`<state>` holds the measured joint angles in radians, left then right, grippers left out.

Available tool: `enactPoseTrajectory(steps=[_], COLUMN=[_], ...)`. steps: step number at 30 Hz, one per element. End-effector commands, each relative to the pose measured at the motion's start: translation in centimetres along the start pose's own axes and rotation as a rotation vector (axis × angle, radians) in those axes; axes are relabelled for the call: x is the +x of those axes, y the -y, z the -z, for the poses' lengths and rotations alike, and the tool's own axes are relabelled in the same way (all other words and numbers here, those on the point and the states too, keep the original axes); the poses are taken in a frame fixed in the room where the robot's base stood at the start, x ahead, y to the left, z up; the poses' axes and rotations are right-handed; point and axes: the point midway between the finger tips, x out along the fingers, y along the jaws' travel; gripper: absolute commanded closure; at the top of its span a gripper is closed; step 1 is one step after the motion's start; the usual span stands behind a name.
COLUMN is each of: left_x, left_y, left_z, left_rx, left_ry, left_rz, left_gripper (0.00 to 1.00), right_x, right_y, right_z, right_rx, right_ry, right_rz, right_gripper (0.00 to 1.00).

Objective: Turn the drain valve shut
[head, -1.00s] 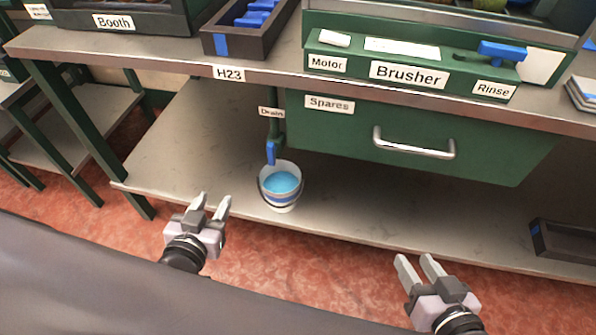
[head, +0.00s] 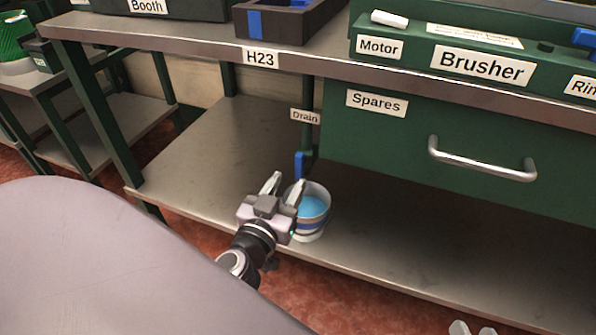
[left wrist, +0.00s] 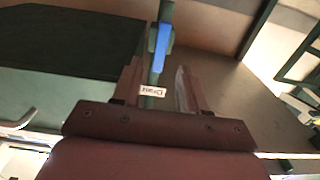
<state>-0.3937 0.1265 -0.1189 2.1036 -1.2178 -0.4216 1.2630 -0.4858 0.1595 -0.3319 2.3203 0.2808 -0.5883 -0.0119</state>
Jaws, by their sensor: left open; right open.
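The drain valve's blue handle (head: 299,165) hangs pointing down on a dark green pipe under the bench, below the white "Drain" label (head: 305,117). In the left wrist view the blue handle (left wrist: 160,47) shows just beyond and between my fingers. My left gripper (head: 285,184) is open and empty, in front of the handle and a little below it in the head view; I see no contact. A white bucket (head: 313,222) with blue liquid stands under the valve, partly hidden by my left gripper. My right gripper (head: 472,328) shows only its fingertips at the bottom edge, apart and empty.
The green "Spares" drawer (head: 390,150) with a metal handle (head: 482,160) is to the right of the valve. The bench edge (head: 200,44) runs above. The lower shelf (head: 190,165) is clear left of the bucket. A bench leg (head: 95,115) stands at the left.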

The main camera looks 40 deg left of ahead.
Motion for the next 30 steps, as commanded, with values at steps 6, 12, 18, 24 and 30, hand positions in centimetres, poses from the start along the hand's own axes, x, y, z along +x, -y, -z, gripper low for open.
enactPoseTrajectory(steps=[6, 12, 18, 24, 30], left_x=[2.9, 4.4, 4.8, 4.8, 4.8], left_y=[0.0, 0.0, 0.0, 0.0, 0.0], left_z=[0.1, 0.0, -0.1, -0.1, -0.1], left_rx=[0.001, 0.0, 0.0, 0.0, 0.0], left_ry=[-0.002, 0.0, 0.002, 0.002, 0.002], left_rz=[-0.001, -0.001, 0.0, -0.001, -0.001], left_gripper=[0.57, 0.57, 0.57, 0.67, 1.0], right_x=[0.1, 0.2, 0.2, 0.2, 0.2], right_y=[0.3, 0.3, 0.3, 0.3, 0.3], right_z=[0.1, 0.0, -0.1, -0.1, -0.1], right_rx=[0.021, 0.026, 0.027, 0.028, 0.028], right_ry=[0.013, 0.018, 0.02, 0.02, 0.02], right_rz=[0.01, 0.012, 0.013, 0.013, 0.013], right_gripper=[0.57, 0.57, 0.57, 0.57, 0.57])
